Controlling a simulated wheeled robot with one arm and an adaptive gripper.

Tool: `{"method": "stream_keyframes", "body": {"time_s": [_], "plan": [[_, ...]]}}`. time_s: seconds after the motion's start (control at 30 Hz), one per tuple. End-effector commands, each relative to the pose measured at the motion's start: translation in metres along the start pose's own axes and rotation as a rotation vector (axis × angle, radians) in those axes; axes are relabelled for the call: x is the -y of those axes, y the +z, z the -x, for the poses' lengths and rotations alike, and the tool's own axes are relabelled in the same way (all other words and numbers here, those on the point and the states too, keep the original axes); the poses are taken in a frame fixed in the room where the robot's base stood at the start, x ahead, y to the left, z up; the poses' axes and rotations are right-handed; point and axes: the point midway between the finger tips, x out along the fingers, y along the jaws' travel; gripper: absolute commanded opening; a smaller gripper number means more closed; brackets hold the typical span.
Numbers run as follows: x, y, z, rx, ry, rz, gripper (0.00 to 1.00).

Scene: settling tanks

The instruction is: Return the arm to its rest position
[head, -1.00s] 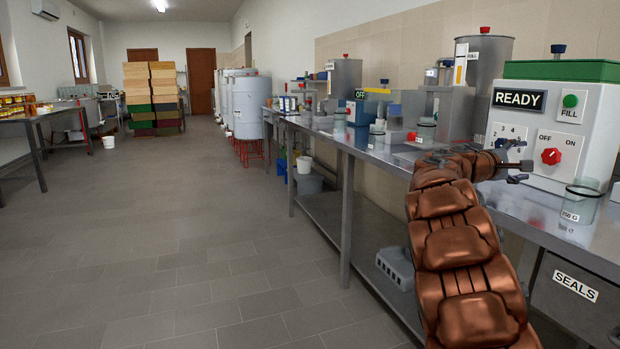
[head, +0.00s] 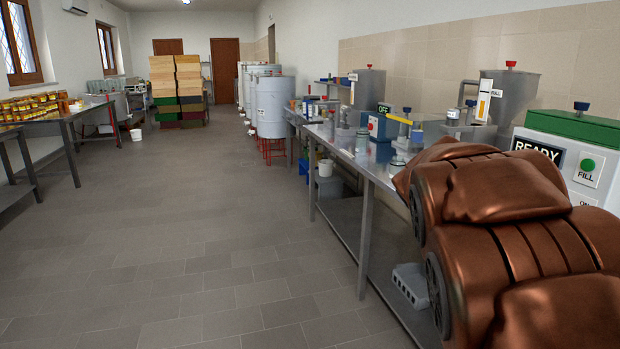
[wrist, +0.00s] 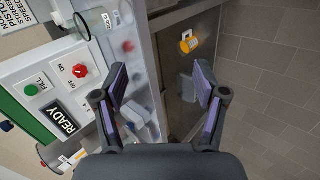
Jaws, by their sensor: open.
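My arm (head: 500,215) is folded close in front of the head camera at the right, and its copper-coloured links cover much of the filling machine. My gripper is hidden behind those links in the head view. In the wrist view my gripper (wrist: 163,100) is open, with nothing between its two purple-padded fingers. Below it are the bench edge and the floor. The filling machine with the READY display (wrist: 61,120) and a red knob (wrist: 80,70) stands to the left of the fingers.
The steel bench (head: 345,165) runs along the right wall with several devices on it, one marked OFF. White tanks (head: 271,105) stand beyond it. Stacked wooden boxes (head: 178,88) are at the back. A table with jars (head: 35,105) is at the left. The tiled floor between is clear.

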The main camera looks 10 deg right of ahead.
Motion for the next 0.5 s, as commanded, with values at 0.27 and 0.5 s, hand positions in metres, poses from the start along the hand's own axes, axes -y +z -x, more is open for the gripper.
{"method": "stream_keyframes", "body": {"time_s": [0.27, 0.5], "plan": [[0.081, 0.071, 0.092, 0.030, -0.318, 0.000, 0.72], [0.149, 0.146, 0.167, 0.095, -0.573, 0.049, 0.72]]}}
